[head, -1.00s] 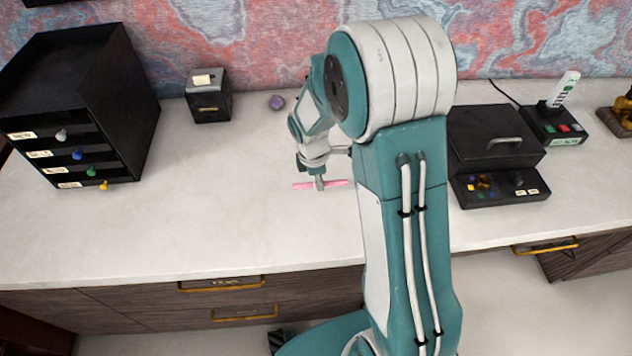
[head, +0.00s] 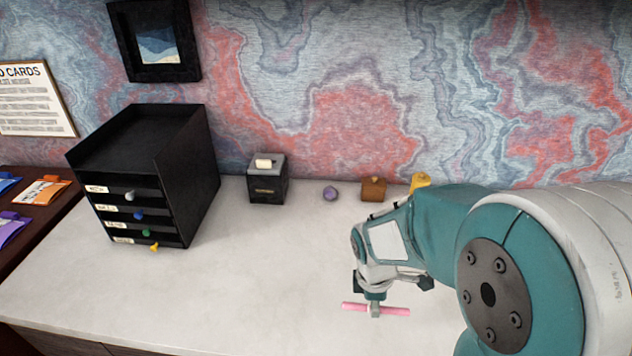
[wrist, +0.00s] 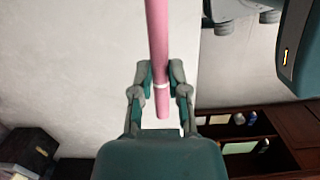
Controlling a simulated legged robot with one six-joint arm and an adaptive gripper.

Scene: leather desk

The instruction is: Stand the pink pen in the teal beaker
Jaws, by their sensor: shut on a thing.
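The pink pen (head: 398,311) is held crosswise in my gripper (head: 375,311) in the head view, lying about level above the pale desktop. In the wrist view the pen (wrist: 158,40) runs from the top edge down between the two fingers of my gripper (wrist: 161,82), which are shut on it near a white band. Its short end points toward the palm. I cannot see the teal beaker in either current view. My arm hides the right part of the desk in the head view.
A black drawer unit (head: 145,185) with coloured knobs stands at the left. A small black box (head: 267,180), a purple stone (head: 330,194), a brown wooden box (head: 373,189) and a yellow object (head: 420,181) line the back. The desktop (head: 240,270) at front centre is clear.

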